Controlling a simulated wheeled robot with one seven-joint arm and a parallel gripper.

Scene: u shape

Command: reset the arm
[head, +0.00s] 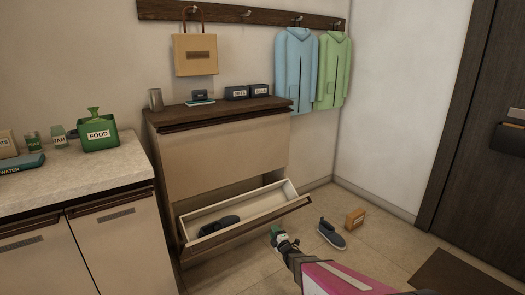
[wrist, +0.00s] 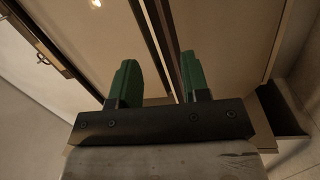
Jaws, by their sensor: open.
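My gripper (head: 277,236) is at the lower middle of the head view, in front of the shoe cabinet's open lower drawer (head: 250,208). In the wrist view its two green fingers (wrist: 160,80) stand apart with nothing between them. My pink and grey arm reaches in from the bottom right of the head view. The cabinet front fills much of the wrist view behind the fingers.
A dark shoe (head: 219,225) lies in the tilted-out drawer. Another shoe (head: 331,234) and a small orange-brown box (head: 355,218) are on the floor right of my gripper. A counter (head: 70,175) stands at left, a dark door (head: 480,140) at right.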

